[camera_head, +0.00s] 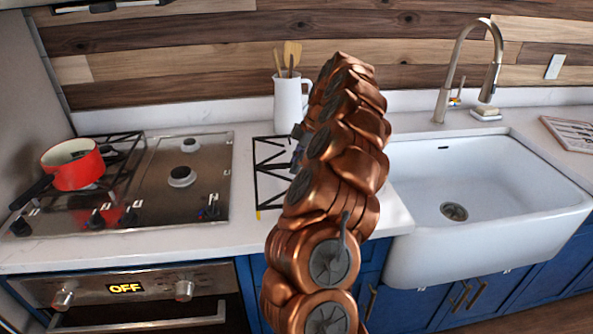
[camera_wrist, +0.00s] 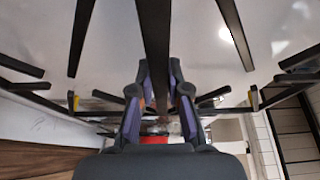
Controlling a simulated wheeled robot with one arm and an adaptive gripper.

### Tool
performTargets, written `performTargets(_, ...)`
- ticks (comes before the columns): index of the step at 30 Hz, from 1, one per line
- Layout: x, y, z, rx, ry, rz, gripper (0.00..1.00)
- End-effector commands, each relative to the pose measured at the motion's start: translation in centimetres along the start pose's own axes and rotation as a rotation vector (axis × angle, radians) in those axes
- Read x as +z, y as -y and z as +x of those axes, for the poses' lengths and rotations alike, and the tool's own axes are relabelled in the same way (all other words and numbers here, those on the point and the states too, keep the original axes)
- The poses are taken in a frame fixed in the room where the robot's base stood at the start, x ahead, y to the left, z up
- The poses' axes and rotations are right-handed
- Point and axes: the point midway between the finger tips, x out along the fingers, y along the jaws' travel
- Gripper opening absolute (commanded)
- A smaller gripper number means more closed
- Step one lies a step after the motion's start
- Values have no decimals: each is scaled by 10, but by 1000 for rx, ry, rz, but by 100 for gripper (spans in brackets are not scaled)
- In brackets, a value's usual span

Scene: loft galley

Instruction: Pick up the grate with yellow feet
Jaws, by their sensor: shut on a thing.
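The grate with yellow feet (camera_head: 257,183) is a black barred frame over the white counter between the stove and the sink. Its right part is hidden behind my arm in the head view. One yellow foot shows at its near left corner. In the wrist view its dark bars (camera_wrist: 153,40) fan out, with yellow feet at left and right. My gripper (camera_wrist: 158,78) is shut on a middle bar of the grate, one finger on each side. In the head view the gripper is mostly hidden by my arm. I cannot tell whether the feet touch the counter.
The stove (camera_head: 205,150) at left has a second black grate on its left side and a red saucepan (camera_head: 78,168) on it. A white jug (camera_head: 289,101) with wooden utensils stands behind. The white sink (camera_head: 487,200) and tap (camera_head: 450,75) are at right.

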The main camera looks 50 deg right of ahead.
Motion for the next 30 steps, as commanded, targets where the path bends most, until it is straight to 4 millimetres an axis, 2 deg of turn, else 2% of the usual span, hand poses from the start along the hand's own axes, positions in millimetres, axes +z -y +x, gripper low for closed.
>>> performTargets(6, -5, 0, -13, 2, -1, 0, 0)
performTargets(19, -15, 17, -10, 3, -2, -1, 0)
performTargets(30, -35, 52, -6, 3, -3, -5, 0)
